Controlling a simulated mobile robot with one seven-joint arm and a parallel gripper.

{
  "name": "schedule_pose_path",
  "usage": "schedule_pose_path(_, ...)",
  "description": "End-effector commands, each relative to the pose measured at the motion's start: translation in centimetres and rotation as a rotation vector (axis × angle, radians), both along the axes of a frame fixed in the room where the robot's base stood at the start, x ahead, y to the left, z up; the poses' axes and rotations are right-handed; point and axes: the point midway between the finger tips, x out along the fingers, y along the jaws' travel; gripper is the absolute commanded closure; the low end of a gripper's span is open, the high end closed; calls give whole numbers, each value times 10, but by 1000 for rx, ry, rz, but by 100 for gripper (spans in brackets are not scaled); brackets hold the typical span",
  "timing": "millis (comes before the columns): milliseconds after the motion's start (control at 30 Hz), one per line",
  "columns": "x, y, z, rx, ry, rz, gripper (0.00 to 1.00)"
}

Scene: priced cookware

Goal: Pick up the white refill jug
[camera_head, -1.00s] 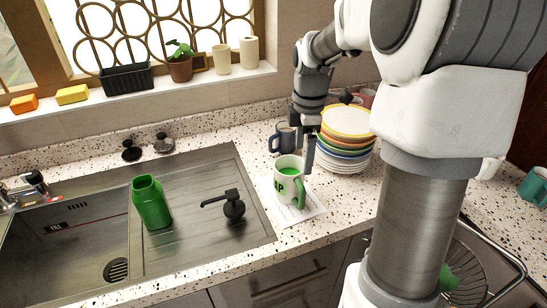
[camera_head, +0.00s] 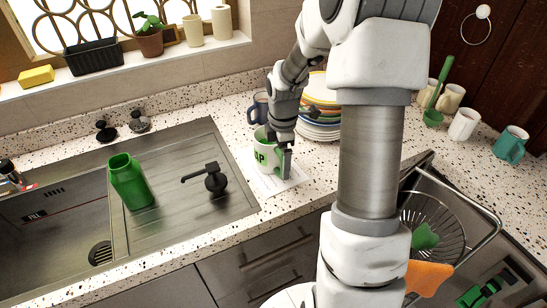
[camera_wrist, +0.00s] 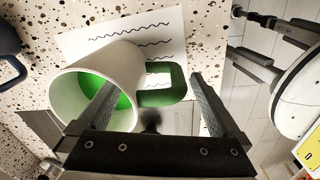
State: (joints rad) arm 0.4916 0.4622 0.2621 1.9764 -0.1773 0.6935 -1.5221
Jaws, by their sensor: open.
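The white refill jug (camera_head: 264,158) has green lettering, a green inside and a green handle. It stands upright on a printed paper sheet (camera_head: 292,180) on the speckled counter. In the wrist view the jug (camera_wrist: 134,70) shows its mouth at the left and its handle (camera_wrist: 165,84) at the right. My gripper (camera_head: 285,165) is open and low at the jug's handle side. In the wrist view the handle lies between the spread fingers of my gripper (camera_wrist: 155,95). The left finger overlaps the green mouth; I cannot tell whether it is inside. The gripper partly hides the jug.
A stack of plates (camera_head: 320,132) and a dark blue mug (camera_head: 258,108) stand just behind the jug. A wire rack (camera_head: 437,225) is at the right.

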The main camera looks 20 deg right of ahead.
Motion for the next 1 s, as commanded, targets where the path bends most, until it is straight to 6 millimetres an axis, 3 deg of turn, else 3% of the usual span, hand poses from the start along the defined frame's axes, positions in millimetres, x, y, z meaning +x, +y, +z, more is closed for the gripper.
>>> schedule_pose_path(200, 1, 0, -33, 1, 2, 0, 0)
schedule_pose_path(500, 1, 0, -37, 0, 0, 0, 0)
schedule_pose_path(1000, 1, 0, -37, 0, 0, 0, 88)
